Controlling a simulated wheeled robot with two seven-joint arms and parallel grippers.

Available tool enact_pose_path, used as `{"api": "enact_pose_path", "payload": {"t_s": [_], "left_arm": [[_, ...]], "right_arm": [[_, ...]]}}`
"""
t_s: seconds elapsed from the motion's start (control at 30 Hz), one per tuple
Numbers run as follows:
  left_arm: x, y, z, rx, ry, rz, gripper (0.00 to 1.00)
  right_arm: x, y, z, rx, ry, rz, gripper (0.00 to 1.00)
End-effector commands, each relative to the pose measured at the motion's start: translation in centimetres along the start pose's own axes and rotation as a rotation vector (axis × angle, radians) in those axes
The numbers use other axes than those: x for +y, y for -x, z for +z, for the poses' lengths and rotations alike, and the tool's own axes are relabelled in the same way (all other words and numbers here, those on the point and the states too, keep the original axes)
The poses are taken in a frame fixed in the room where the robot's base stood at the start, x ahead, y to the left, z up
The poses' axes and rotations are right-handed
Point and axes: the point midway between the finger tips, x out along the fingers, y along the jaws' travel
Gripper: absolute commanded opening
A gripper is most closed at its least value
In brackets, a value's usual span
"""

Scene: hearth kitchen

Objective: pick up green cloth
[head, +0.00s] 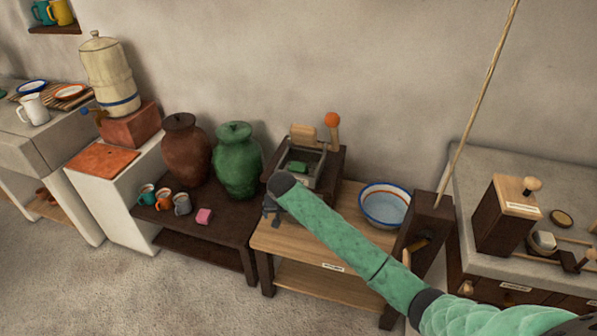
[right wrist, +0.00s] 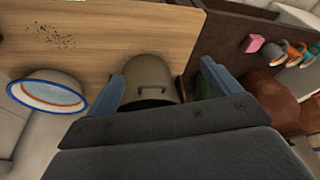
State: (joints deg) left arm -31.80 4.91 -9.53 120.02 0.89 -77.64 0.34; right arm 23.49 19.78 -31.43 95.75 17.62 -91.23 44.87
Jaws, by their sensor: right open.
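A small green item (head: 300,168), which looks like the folded green cloth, lies in the pale open top of a dark wooden box (head: 329,162) against the wall. It is too small to make out its folds. My right gripper (head: 271,208) is in front of the box and to its lower left, pointing down over the wooden table, partly hidden by my own wrist. In the right wrist view its two blue fingers (right wrist: 165,78) are spread apart with nothing held. Beyond them is a brown rounded thing with a handle (right wrist: 151,72). My left gripper is out of view.
A green jar (head: 237,163) and a brown jar (head: 186,150) stand left of the box. A blue-and-orange-rimmed bowl (head: 385,206) stands to the right. A pink block (head: 204,216) and several mugs are on the dark shelf.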

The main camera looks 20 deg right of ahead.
Motion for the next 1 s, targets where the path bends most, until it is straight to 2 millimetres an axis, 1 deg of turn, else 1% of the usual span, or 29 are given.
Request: {"api": "enact_pose_path", "payload": {"t_s": [0.03, 0.17, 0.2, 0.27, 0.3, 0.4, 0.5, 0.6, 0.7, 0.83, 1.0], "left_arm": [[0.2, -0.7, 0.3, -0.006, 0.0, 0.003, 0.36], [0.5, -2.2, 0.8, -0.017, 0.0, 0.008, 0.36], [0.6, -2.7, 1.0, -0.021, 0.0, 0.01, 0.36], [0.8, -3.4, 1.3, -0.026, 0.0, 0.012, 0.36], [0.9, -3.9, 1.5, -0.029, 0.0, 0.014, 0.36], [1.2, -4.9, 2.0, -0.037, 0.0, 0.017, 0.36], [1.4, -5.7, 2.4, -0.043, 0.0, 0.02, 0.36], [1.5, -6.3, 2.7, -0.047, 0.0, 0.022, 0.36], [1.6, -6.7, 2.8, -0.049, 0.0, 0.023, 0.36], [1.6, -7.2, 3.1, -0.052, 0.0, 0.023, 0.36], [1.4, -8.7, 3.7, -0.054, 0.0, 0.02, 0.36]], "right_arm": [[0.2, 0.3, -2.1, 0.009, -0.021, 0.016, 0.89], [0.9, 0.9, -6.6, 0.023, -0.087, 0.051, 0.89], [1.3, 1.1, -8.1, 0.028, -0.109, 0.062, 0.89], [1.7, 1.6, -10.1, 0.035, -0.142, 0.078, 0.89], [2.1, 1.9, -11.5, 0.041, -0.164, 0.088, 0.89], [3.1, 2.8, -14.7, 0.055, -0.218, 0.113, 0.89], [3.9, 3.6, -17.2, 0.067, -0.264, 0.133, 0.89], [4.6, 4.3, -19.1, 0.076, -0.299, 0.146, 0.89], [5.0, 4.6, -20.0, 0.08, -0.319, 0.153, 0.89], [5.3, 4.3, -20.4, 0.081, -0.327, 0.157, 0.89], [5.5, 2.8, -20.4, 0.08, -0.327, 0.157, 0.89]]}}
